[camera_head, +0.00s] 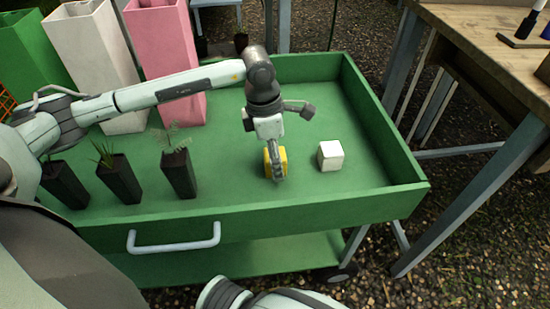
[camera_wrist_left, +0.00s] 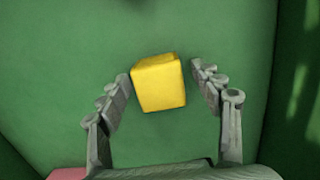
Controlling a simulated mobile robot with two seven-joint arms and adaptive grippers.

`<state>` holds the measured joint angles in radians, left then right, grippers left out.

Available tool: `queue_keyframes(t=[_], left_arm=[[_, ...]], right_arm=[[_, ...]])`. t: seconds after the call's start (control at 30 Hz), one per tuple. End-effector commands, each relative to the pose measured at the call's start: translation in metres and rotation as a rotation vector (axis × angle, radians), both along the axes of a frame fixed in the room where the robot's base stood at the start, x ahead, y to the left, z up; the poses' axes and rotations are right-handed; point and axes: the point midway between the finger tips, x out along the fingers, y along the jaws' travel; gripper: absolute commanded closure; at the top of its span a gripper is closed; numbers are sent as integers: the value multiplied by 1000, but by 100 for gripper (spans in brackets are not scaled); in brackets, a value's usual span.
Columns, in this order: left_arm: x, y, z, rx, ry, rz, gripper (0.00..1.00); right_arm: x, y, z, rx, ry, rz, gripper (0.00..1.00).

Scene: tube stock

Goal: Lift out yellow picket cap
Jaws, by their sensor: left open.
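The yellow picket cap (camera_head: 283,160) is a small block on the floor of the green cart tray, partly hidden behind my left gripper in the head view. My left gripper (camera_head: 276,172) points down at it. In the left wrist view the yellow cap (camera_wrist_left: 158,82) lies between the open fingertips of the left gripper (camera_wrist_left: 163,80), close to the left finger and with a small gap to the right one. My right gripper is not in view; only part of an arm shows at the bottom of the head view.
A white block (camera_head: 330,155) sits just right of the yellow cap. Black pots with plants (camera_head: 178,172) stand to the left. Tall white (camera_head: 95,55) and pink (camera_head: 165,50) containers stand at the back left.

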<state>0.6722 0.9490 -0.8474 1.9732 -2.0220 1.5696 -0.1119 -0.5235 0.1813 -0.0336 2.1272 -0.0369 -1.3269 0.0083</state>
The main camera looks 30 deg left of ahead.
Motion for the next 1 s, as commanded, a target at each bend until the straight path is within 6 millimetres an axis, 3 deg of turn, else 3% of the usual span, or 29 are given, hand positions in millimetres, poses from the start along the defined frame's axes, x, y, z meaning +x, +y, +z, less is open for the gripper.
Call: queue_keyframes(t=[0.07, 0.37, 0.77, 1.0], left_arm=[[0, 0, 0, 0, 0, 0, 37], [0, 0, 0, 0, 0, 0, 74], [0, 0, 5, 1, -1, -1, 75], [2, 0, 38, -1, -6, -2, 75]], right_arm=[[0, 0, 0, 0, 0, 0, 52], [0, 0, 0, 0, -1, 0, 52], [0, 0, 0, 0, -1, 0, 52], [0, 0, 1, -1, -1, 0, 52]])
